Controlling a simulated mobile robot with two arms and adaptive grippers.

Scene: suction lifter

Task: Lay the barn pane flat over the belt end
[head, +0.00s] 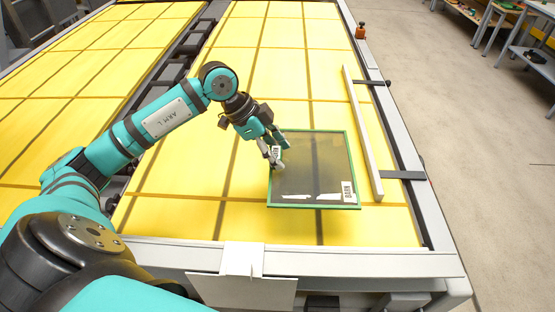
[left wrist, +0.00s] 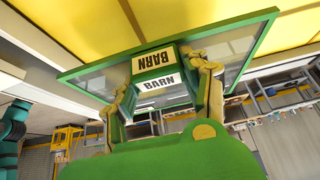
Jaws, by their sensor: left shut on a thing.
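The barn pane (head: 318,168) is a see-through sheet in a thin green frame with a BARN label at its near right corner. It is over the near end of the yellow belt (head: 235,200). My left gripper (head: 277,160) is at the pane's left side. In the left wrist view, the fingers (left wrist: 165,85) are shut on a green block (left wrist: 153,73) with BARN labels, against the pane (left wrist: 237,50). The fingers hide part of the block. I cannot tell whether the pane touches the belt. My right gripper is not in view.
A pale rail (head: 362,135) on dark brackets runs along the belt just right of the pane. A grey frame edge (head: 380,260) closes the belt's near end, with a white plate (head: 242,262) there. Open floor and benches (head: 510,20) lie to the right.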

